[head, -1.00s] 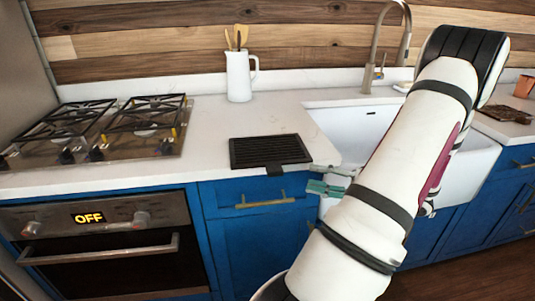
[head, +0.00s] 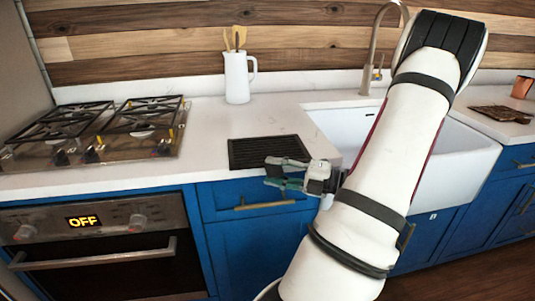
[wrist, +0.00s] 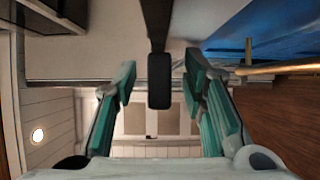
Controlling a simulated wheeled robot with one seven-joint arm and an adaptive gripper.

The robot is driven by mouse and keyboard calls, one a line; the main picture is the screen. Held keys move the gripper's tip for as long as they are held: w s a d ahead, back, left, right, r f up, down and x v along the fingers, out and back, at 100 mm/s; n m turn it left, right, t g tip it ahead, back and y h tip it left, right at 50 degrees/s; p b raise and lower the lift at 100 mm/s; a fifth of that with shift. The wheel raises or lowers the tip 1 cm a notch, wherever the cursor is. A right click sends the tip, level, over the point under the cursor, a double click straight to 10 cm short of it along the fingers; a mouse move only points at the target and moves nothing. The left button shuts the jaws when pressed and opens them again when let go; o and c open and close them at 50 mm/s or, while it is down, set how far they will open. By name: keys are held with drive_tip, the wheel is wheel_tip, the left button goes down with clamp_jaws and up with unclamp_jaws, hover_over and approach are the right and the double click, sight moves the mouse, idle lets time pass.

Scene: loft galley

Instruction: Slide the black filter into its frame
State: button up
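The black filter (head: 250,153) is a flat ribbed panel lying on the white counter near its front edge, left of the sink. My gripper (head: 270,172) is at the filter's front edge and hides part of its front right. In the wrist view a dark handle tab (wrist: 158,80) sticks out between the two green-padded fingers of my gripper (wrist: 160,85). The fingers are apart, with a visible gap on each side of the tab. I cannot make out the filter's frame in these views.
A gas hob (head: 100,132) stands at the left above an oven (head: 105,240). A white jug (head: 237,78) with utensils stands at the back. The white sink (head: 465,150) and tap (head: 374,50) are to the right. The counter between hob and filter is clear.

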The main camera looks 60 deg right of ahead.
drive_tip(key=shift+c, duration=0.3)
clamp_jaws()
drive_tip(key=shift+r, duration=0.1)
